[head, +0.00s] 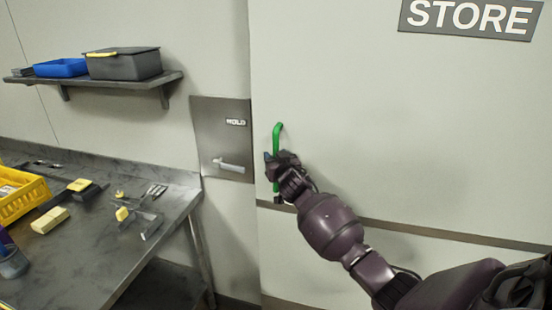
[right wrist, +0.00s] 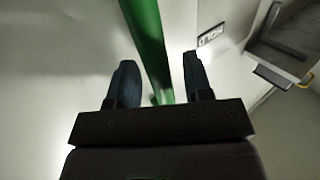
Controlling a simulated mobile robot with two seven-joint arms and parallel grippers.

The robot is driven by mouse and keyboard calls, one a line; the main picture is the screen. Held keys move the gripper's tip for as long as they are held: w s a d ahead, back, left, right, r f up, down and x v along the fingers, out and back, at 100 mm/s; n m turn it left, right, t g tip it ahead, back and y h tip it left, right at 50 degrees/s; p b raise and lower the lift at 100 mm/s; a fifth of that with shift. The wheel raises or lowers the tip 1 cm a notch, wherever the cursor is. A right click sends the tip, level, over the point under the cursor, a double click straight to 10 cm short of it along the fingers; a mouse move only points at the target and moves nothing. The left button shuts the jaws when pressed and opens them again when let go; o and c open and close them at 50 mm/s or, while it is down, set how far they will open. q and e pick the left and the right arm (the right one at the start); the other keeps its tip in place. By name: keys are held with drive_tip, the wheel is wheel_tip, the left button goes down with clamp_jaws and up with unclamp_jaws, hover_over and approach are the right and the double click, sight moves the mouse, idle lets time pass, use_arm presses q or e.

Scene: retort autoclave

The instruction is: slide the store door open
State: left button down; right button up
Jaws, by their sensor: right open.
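The store door (head: 400,130) is a large pale panel at the right in the head view, under a STORE sign (head: 472,16). A green vertical handle (head: 278,133) stands near its left edge; it also shows in the right wrist view (right wrist: 146,40). My right gripper (head: 272,160) is at the handle. In the right wrist view my right gripper (right wrist: 158,82) is open, and the green bar runs between its two fingers as seen there. I cannot tell whether either finger touches it. The gripper hides the handle's middle. My left gripper is not in view.
A grey panel (head: 213,125) marked HOLD or MOLD, with a small lever (head: 229,165), is left of the door. A metal bench (head: 95,255) with a yellow crate (head: 22,198) stands at the left, below a wall shelf (head: 140,83) with bins.

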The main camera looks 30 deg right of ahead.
clamp_jaws()
idle(0.3)
